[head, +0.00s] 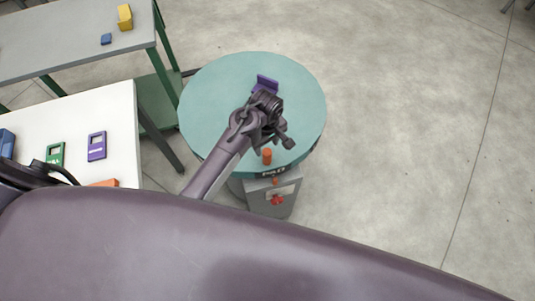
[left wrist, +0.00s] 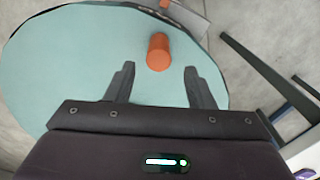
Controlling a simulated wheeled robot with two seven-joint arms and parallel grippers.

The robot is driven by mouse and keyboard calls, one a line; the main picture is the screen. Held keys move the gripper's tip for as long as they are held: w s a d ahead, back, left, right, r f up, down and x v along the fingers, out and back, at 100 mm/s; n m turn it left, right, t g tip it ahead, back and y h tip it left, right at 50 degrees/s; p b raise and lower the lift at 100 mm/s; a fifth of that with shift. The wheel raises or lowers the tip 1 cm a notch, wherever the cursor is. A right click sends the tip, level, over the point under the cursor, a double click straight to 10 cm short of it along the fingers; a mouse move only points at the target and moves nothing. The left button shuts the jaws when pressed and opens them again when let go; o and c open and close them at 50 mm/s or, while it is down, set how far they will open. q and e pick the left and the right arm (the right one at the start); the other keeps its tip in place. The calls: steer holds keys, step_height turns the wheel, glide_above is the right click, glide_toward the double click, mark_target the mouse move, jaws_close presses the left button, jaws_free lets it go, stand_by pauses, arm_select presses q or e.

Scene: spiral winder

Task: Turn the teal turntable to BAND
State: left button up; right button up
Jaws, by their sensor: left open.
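The teal turntable (head: 215,100) is a round disc on a grey pedestal. Its front rim carries a dark label (head: 273,172) that appears to read PAD, directly above the pedestal's front. An upright orange peg (head: 267,156) stands on the disc near that rim. My left gripper (head: 287,142) is above the disc, close to the peg. In the left wrist view the left gripper (left wrist: 159,70) is open and empty, with the orange peg (left wrist: 158,52) just beyond and between its fingertips. No contact shows. The BAND label is not visible. My right gripper is not in view.
Floor to the right is clear.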

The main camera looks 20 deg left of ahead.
mark_target(267, 156)
arm_select(q)
step_height(267, 156, down, 8)
steer(key=shift+d+r, duration=0.1)
stand_by(0.4)
jaws_close()
